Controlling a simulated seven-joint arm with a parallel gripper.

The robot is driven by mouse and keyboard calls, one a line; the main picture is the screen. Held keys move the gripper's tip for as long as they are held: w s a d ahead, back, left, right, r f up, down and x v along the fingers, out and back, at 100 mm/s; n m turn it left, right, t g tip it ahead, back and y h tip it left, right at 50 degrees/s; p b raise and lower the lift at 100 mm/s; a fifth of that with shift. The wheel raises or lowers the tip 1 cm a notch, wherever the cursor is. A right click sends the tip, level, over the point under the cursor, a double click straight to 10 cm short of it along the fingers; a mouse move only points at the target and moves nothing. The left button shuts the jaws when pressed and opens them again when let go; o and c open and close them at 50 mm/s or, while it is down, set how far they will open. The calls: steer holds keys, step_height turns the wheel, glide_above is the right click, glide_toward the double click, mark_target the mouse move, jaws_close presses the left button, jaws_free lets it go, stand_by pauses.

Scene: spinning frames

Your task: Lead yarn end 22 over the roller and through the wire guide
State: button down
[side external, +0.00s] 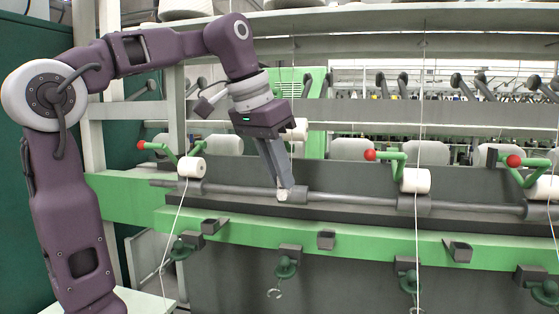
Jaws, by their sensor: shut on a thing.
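My gripper (286,188) points down at the grey roller shaft (350,199), its fingers shut on a small white bit that I take for the yarn end (283,195). The tips are at or just in front of a thicker drum on the shaft; I cannot tell if they touch. A white roller (299,130) shows beside the gripper, partly hidden by it. Below, a wire guide (274,293) hangs as a small loop under a green holder (285,268). No yarn is visible in that loop. The strand near the fingers is too thin to follow.
Neighbouring positions have white rollers (192,167) (415,180) on green arms with red knobs (370,155), and white yarns run down past them. Small grey brackets (326,240) stick out from the green rail (370,246). Open space lies in front of the rail.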

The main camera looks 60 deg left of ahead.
steer(key=s+d+f, duration=0.3)
steer(key=s+f, duration=0.1)
steer(key=f, duration=0.3)
steer(key=s+d+f, duration=0.4)
steer(key=f, duration=0.3)
steer(key=w+a+f, duration=0.3)
steer(key=w+a, duration=0.1)
steer(key=a, duration=0.1)
steer(key=shift+w+f, duration=0.35)
steer(key=shift+w, duration=0.05)
steer(key=s+d+r, duration=0.3)
steer(key=s+d, duration=0.2)
steer(key=shift+s+d+r, duration=0.2)
steer(key=shift+s+r, duration=0.05)
steer(key=shift+r, duration=0.15)
